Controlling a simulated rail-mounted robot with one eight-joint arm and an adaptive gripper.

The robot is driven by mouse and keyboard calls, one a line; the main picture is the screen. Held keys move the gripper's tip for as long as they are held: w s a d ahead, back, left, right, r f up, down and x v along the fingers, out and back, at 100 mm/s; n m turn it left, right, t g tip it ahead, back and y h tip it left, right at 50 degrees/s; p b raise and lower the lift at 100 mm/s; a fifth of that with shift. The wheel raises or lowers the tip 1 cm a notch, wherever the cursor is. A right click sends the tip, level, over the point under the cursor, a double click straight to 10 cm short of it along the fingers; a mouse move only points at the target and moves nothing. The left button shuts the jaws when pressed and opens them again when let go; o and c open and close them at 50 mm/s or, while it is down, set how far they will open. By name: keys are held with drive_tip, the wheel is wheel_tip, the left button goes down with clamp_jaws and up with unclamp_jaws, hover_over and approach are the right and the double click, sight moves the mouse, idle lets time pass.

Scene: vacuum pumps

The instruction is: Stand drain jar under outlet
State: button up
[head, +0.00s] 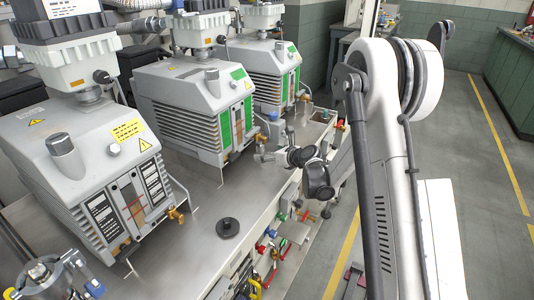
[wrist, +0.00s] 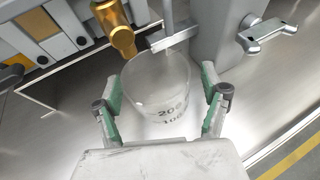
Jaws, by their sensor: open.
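A clear drain jar (wrist: 158,92) with dark volume marks stands upright on the steel bench in the wrist view. My gripper (wrist: 160,106) is open, with one green-padded finger on each side of the jar; I cannot tell whether either pad touches it. A brass outlet (wrist: 122,38) hangs from the pump front, its lower end at the jar's far-left rim in this view. I cannot tell the exact height gap. In the head view my gripper (head: 268,155) is small, near the middle pump's front (head: 190,100); the jar is not clear there.
A grey metal bar (wrist: 175,38) crosses close to the jar's far rim. A grey fitting (wrist: 268,30) stands at right. In the head view, several pumps line the bench (head: 190,255), a black disc (head: 228,228) lies on it, and valves crowd its front edge.

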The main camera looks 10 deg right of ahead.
drive_tip(key=v, duration=1)
drive_tip(key=shift+s+d, duration=0.15)
clamp_jaws()
idle(0.4)
drive_tip(key=shift+r, duration=0.1)
idle(0.9)
